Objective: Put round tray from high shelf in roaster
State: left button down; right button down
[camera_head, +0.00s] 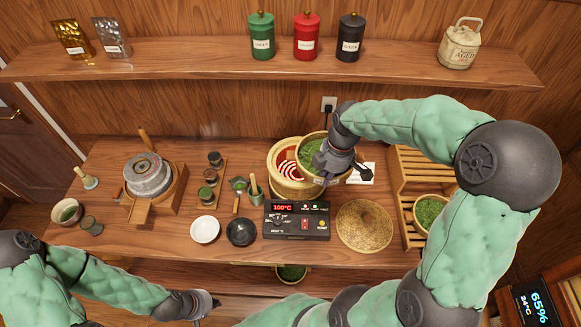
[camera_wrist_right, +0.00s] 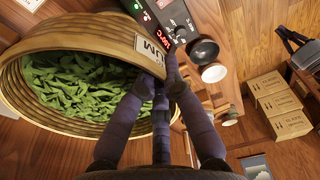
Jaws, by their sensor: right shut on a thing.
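My right gripper (camera_head: 345,160) is shut on the rim of a round woven tray (camera_head: 322,181) holding green leaves (camera_head: 312,154). The right wrist view shows the fingers (camera_wrist_right: 162,85) on the labelled wall of the tray (camera_wrist_right: 105,32). The tray is held above the right side of the roaster (camera_head: 275,180), a round wooden tub with a glowing coil inside. The tray hides part of the roaster. My left gripper (camera_head: 205,303) is low at the front edge, away from these; its finger opening is unclear.
A control box (camera_head: 296,220) reading 100°C stands in front of the roaster, with a woven lid (camera_head: 365,226) to its right. A slatted rack (camera_head: 410,170) at the right holds another leaf tray (camera_head: 418,222). A stone mill (camera_head: 148,178) stands left. A wall shelf (camera_head: 200,60) runs behind.

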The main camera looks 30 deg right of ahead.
aim_at(308, 165)
jog(key=w+f, duration=0.1)
jog(key=w, duration=0.1)
jog(key=w+f, duration=0.1)
jog(key=w, duration=0.2)
jog(key=w+a+f+p, duration=0.1)
jog(key=w+f, duration=0.1)
jog(key=w, duration=0.1)
jog(key=w+f, duration=0.2)
jog(key=f, duration=0.1)
jog(key=w+f, duration=0.1)
jog(key=w, duration=0.1)
jog(key=shift+a+f, duration=0.25)
jog(key=shift+f, duration=0.1)
jog(key=shift+w+a+f, duration=0.1)
jog(key=shift+w+f, duration=0.1)
jog(key=shift+f, duration=0.25)
notch_tip(308, 165, down, 3)
jog(key=shift+w+r+p, duration=0.1)
jog(key=shift+p, duration=0.4)
jog(key=c, duration=1.4)
grip_release()
jog(key=shift+f, duration=0.25)
